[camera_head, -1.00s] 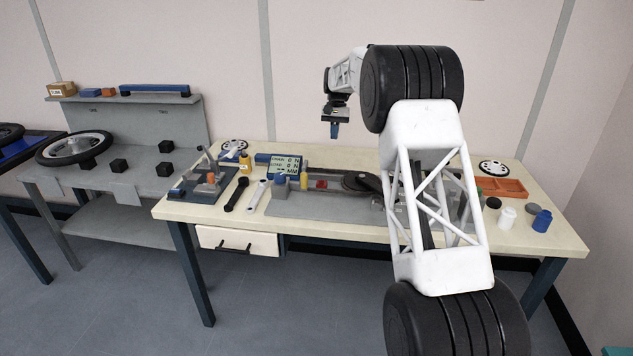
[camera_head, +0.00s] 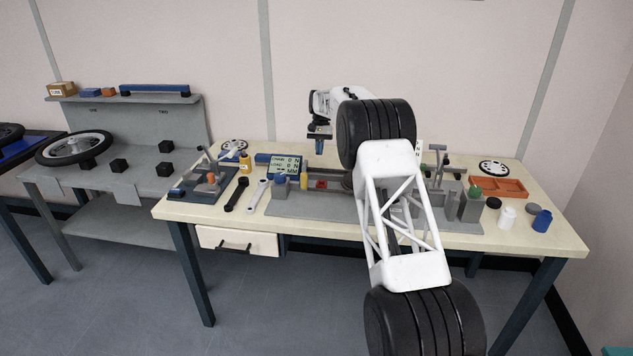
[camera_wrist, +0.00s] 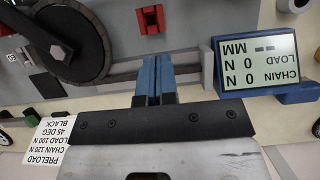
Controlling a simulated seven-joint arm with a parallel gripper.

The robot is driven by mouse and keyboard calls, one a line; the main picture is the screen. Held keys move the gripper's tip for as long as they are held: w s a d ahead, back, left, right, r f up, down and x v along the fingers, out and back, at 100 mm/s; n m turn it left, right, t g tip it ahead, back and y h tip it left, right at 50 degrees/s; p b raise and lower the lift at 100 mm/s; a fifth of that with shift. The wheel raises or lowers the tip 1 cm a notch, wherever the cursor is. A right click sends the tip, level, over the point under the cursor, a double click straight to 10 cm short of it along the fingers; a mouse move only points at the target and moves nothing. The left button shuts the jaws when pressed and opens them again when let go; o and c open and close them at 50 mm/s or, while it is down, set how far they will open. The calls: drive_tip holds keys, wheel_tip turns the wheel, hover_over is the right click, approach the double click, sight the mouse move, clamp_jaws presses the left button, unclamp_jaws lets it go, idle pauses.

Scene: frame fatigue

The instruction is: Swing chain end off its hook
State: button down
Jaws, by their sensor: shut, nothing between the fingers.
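My gripper (camera_head: 319,146) hangs above the back of the workbench, left of my forearm in the head view. In the wrist view its blue fingers (camera_wrist: 155,78) are shut with nothing between them. A dark round disc (camera_wrist: 78,38) on the fixture lies left of the fingertips. A red block (camera_wrist: 150,18) lies ahead of them, apart from the fingers. The fixture's grey base plate (camera_head: 318,208) is partly hidden by my arm in the head view.
A display (camera_wrist: 258,62) reading chain and load 0 N stands right of the fingers; it also shows in the head view (camera_head: 286,165). A placard (camera_wrist: 55,142) is at lower left.

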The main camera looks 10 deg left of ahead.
sight(318, 182)
drive_tip(key=shift+f, duration=0.1)
idle(0.3)
drive_tip(key=x, duration=1)
drive_tip(key=shift+s, duration=2.05)
drive_tip(key=shift+s, duration=0.15)
drive_tip(key=shift+s+n, duration=0.25)
drive_tip(key=shift+n, duration=0.05)
